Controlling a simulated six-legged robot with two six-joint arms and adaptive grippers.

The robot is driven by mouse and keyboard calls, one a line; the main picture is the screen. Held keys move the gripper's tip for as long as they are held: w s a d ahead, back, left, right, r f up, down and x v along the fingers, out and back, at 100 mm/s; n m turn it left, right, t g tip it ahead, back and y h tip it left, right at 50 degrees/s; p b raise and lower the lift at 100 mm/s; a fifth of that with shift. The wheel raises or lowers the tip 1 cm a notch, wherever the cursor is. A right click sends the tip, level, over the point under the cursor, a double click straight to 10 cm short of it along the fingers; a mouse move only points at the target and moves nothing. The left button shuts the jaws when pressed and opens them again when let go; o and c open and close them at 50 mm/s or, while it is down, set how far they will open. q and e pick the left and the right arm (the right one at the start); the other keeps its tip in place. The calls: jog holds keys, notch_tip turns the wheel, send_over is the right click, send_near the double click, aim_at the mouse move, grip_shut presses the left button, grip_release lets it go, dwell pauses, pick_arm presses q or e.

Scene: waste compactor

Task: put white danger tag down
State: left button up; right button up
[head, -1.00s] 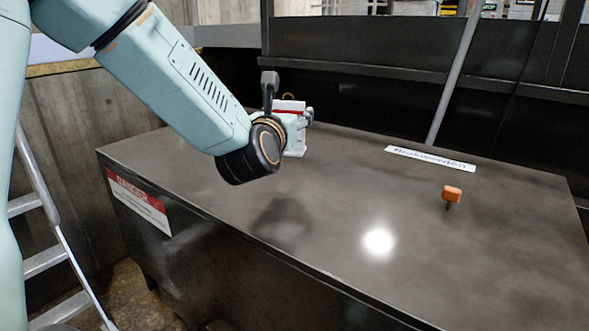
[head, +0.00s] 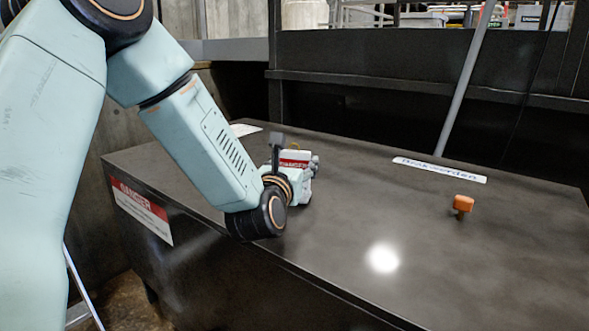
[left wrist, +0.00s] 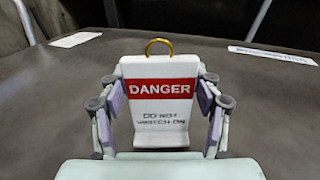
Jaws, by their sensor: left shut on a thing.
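The white danger tag has a red DANGER band and a brass-coloured loop on top. In the left wrist view the tag (left wrist: 160,112) stands upright between the two fingers of my left gripper (left wrist: 160,110), which is shut on its sides. In the head view the tag (head: 295,158) shows small at the end of my left arm, over the dark table top (head: 350,215). The left gripper (head: 297,180) is partly hidden by its wrist there. I cannot tell whether the tag's lower edge touches the table. My right gripper is not in view.
An orange-headed key-like object (head: 463,204) stands on the table at the right. A white lettered strip (head: 440,170) lies near the back edge, and another white strip (head: 245,129) lies at the far left. The table's middle and right are mostly clear.

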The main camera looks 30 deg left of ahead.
pick_arm(q)
jog(key=shift+w+d+f, duration=0.1)
jog(key=shift+w+f, duration=0.25)
jog(key=shift+s, duration=0.3)
jog(key=o, duration=1.1)
jog(key=shift+w+f, duration=0.1)
jog(key=shift+w, duration=0.1)
jog(key=shift+o, duration=0.2)
jog(key=shift+s, duration=0.15)
